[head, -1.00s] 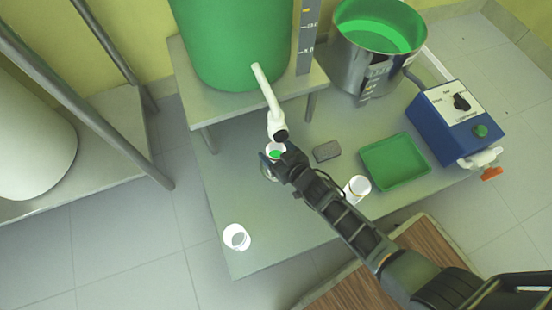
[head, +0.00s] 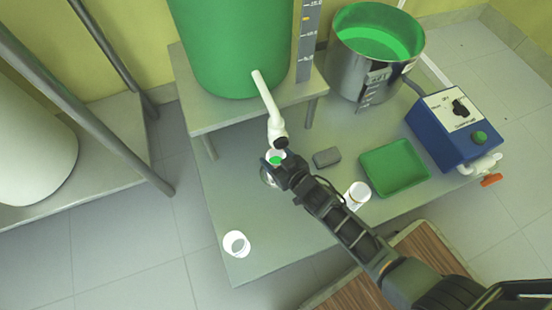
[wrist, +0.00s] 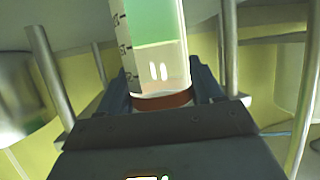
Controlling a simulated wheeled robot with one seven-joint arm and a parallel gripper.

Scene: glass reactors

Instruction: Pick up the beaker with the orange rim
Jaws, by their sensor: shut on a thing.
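My gripper (head: 277,170) is below the white spout (head: 270,108) of the green tank (head: 225,45). It is shut on a clear beaker (wrist: 158,58) with dark graduation marks and an orange-brown band (wrist: 162,101) low between the fingers in the wrist view. Green shows in the beaker's upper part there. In the head view the held beaker (head: 275,155) is small and partly hidden by my gripper, with green inside its mouth, close under the spout's end. I cannot tell whether it touches the table.
One white cup-like vessel (head: 236,244) stands at the table's front left, another (head: 357,195) right of my arm. A grey block (head: 327,158), a green tray (head: 394,167), a blue control box (head: 455,125) and a steel pot (head: 375,50) are to the right.

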